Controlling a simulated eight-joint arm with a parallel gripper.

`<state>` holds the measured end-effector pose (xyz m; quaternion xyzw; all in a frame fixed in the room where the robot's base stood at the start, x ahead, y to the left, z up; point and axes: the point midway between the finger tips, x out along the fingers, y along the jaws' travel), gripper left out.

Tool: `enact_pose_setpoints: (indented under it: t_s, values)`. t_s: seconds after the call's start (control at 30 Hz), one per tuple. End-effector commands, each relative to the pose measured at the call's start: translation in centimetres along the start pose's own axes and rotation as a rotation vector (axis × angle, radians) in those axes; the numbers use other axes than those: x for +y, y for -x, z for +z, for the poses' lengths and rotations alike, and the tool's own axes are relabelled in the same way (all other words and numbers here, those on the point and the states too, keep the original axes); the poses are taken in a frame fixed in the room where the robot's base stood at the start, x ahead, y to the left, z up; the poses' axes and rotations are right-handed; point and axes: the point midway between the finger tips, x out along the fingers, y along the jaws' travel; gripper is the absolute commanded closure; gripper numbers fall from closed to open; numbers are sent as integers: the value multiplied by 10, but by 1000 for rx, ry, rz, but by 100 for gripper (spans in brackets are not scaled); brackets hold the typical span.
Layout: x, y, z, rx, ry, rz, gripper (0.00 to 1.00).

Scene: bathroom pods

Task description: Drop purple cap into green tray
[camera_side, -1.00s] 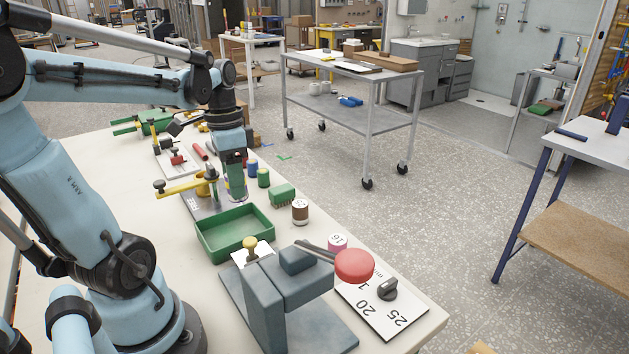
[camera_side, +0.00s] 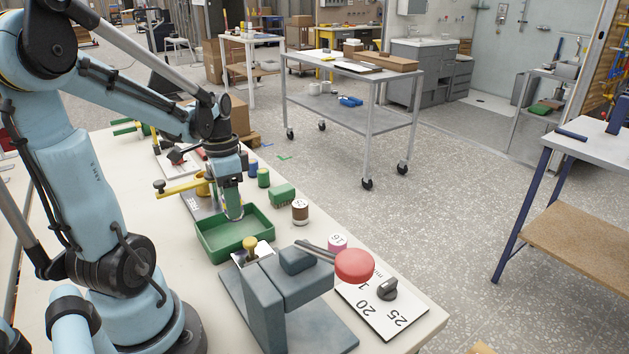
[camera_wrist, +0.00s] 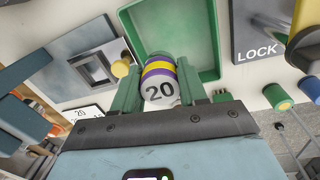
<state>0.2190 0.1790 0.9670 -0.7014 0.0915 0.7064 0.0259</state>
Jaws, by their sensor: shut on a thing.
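The purple cap (camera_wrist: 160,84) is a short round piece with purple and yellow bands and a white part marked 20. My gripper (camera_wrist: 158,76) is shut on it, with a green finger on each side. The green tray (camera_wrist: 208,40) is a shallow open box ahead of the cap in the wrist view. In the side view, my gripper (camera_side: 234,212) points down over the back part of the tray (camera_side: 228,252), and the fingers largely hide the cap. The visible tray floor is empty.
A grey press-like fixture with a red knob (camera_side: 354,265) stands in front of the tray. A yellow-handled clamp (camera_side: 185,186) and a LOCK plate (camera_wrist: 262,30) are close by.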

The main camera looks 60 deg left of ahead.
Motion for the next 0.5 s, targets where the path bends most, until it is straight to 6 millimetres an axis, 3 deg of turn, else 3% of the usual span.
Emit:
enact_pose_setpoints:
  t_s: [0.17, 0.2, 0.4, 0.5]
  values:
    - [0, 0, 0, 0, 0, 0, 95]
    - [0, 0, 0, 0, 0, 0, 56]
    - [0, 0, 0, 0, 0, 0, 28]
    - [0, 0, 0, 0, 0, 0, 28]
